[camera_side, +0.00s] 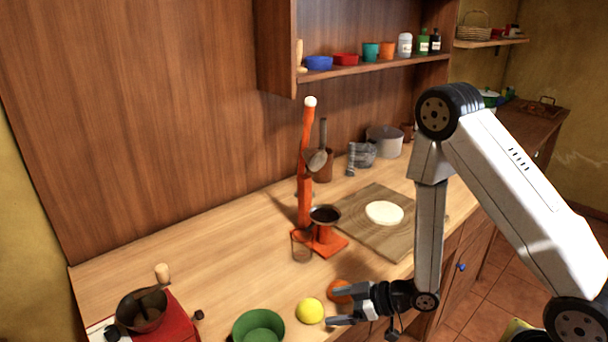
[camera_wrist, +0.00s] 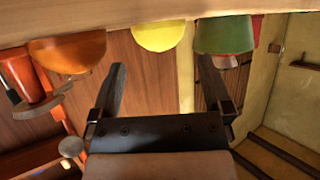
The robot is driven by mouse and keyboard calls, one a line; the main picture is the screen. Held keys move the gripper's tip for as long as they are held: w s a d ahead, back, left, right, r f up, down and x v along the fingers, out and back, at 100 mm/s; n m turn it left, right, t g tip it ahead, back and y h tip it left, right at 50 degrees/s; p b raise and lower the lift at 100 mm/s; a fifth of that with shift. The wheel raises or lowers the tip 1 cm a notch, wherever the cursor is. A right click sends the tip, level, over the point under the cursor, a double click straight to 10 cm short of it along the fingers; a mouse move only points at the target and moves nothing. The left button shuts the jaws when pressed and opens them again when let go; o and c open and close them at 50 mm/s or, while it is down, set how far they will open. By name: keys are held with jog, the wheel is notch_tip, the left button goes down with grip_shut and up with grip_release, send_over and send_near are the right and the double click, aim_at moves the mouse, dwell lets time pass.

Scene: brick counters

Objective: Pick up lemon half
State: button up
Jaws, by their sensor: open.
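The yellow lemon half (camera_side: 310,311) sits on the wooden counter near its front edge, rounded side showing. In the wrist view the lemon half (camera_wrist: 158,36) lies past the fingertips, centred between them. My gripper (camera_side: 332,306) is low over the counter's front edge, turned sideways, with its fingers pointing at the lemon half. It is open and empty, with the lemon half just beyond the tips. The fingers also show spread in the wrist view (camera_wrist: 161,64).
A green bowl (camera_side: 258,327) stands left of the lemon half. A red-orange juicer (camera_side: 318,238) with a glass stands behind. The counter between grinder and juicer is clear.

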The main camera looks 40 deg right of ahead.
aim_at(318, 307)
jog(key=shift+x, duration=2.6)
jog(key=shift+f, duration=0.1)
jog(key=c, duration=1)
jog(key=shift+o, duration=0.2)
jog(key=shift+r, duration=5)
